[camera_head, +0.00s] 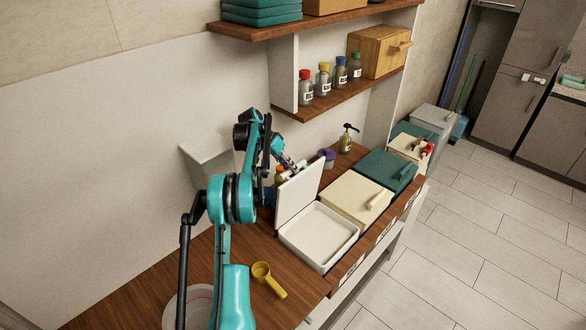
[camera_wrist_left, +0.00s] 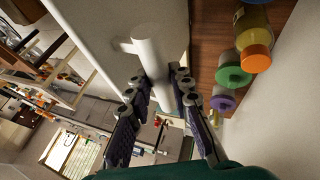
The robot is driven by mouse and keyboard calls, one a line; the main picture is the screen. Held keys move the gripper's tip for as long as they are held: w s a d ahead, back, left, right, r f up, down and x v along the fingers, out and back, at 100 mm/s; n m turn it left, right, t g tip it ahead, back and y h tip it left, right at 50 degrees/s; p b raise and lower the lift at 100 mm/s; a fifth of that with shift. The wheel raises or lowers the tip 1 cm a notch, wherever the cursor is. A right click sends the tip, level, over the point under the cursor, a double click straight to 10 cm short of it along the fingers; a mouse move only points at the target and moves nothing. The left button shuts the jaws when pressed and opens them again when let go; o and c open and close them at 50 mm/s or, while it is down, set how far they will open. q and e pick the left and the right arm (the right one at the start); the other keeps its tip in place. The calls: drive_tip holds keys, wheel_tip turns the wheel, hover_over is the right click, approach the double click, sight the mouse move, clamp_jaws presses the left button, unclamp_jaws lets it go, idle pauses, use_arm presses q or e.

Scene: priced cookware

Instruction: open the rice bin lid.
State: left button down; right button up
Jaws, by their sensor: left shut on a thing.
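The rice bin (camera_head: 318,237) is a white open box with pale contents, set in the wooden counter. Its white lid (camera_head: 299,192) stands upright at the bin's back left edge, well clear of the opening. My left gripper (camera_head: 293,165) is behind the lid's upper part, partly hidden. In the left wrist view my left gripper (camera_wrist_left: 163,92) is shut on the lid's white bar handle (camera_wrist_left: 150,50), with a finger on each side of it. The lid's pale face (camera_wrist_left: 95,28) lies beyond the handle. My right gripper is not in view.
A closed cream bin (camera_head: 352,196) and a closed green bin (camera_head: 384,170) stand to the right. Bottles, including a green-capped one (camera_wrist_left: 234,76), stand close beside the gripper. A yellow scoop (camera_head: 268,279) lies on the counter in front. A shelf (camera_head: 340,95) hangs above.

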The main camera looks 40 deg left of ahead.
use_arm(q)
drive_tip(key=shift+a+f, duration=0.3)
drive_tip(key=shift+a, duration=0.1)
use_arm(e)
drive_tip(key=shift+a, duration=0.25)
use_arm(q)
drive_tip(key=c, duration=1.4)
unclamp_jaws()
drive_tip(key=shift+f, duration=0.1)
drive_tip(key=shift+o, duration=0.3)
drive_tip(key=shift+w+a, duration=0.1)
drive_tip(key=shift+w, duration=0.1)
drive_tip(key=v, duration=0.7)
drive_tip(key=shift+r, duration=0.25)
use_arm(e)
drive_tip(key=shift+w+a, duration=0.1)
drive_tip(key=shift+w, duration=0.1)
